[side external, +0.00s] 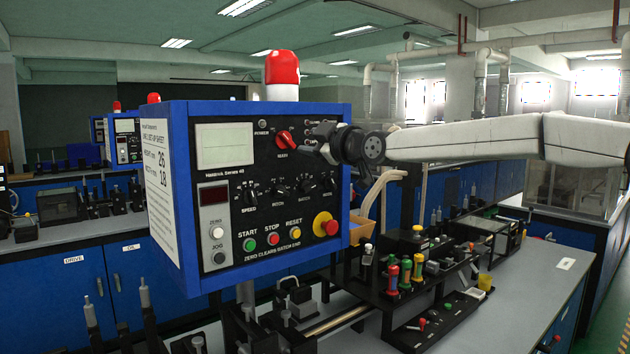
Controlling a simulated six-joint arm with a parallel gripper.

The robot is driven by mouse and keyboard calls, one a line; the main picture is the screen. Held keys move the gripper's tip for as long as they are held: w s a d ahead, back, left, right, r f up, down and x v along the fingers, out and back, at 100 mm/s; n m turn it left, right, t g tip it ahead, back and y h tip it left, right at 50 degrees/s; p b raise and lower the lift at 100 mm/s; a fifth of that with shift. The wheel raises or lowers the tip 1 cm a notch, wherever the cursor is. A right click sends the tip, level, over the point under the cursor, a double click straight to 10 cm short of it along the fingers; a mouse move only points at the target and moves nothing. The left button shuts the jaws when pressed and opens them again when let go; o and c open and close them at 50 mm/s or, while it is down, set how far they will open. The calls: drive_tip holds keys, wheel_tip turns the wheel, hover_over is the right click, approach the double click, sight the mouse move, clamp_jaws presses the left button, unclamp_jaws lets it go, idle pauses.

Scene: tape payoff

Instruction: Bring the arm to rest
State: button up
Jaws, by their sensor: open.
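My gripper (321,151) is at the end of the white arm that reaches in from the right. It is in front of the upper right part of a blue control box (178,180), beside the red main knob. Whether it touches the panel I cannot tell. Its jaws are open and small in the picture, with nothing seen between them. The panel carries a row of black knobs, a green START button (249,244), a red STOP button (272,239), a yellow RESET button (294,235) and a red mushroom button (326,224) on a yellow base.
A red-and-white beacon (282,70) stands on top of the box. Below and right, a black rack (405,300) holds several coloured-handled tools. An orange-brown bin (362,229) is behind the box's right edge. The grey bench top (535,290) is clear at the right front.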

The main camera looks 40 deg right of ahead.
drive_tip(key=shift+f, duration=0.1)
drive_tip(key=s+f+m+g, duration=0.2)
drive_tip(key=s+f+g, duration=0.2)
drive_tip(key=f, duration=0.8)
drive_tip(key=s+f+m+g, duration=0.25)
drive_tip(key=s+f, duration=0.25)
drive_tip(key=f, duration=0.6)
drive_tip(key=s+f+m+g, duration=0.4)
drive_tip(key=s+f+g, duration=0.5)
drive_tip(key=s+f, duration=0.9)
drive_tip(key=s+d, duration=0.1)
drive_tip(key=s, duration=0.2)
drive_tip(key=shift+s+f+m, duration=0.2)
drive_tip(key=shift+s+m, duration=0.05)
drive_tip(key=shift+m, duration=0.1)
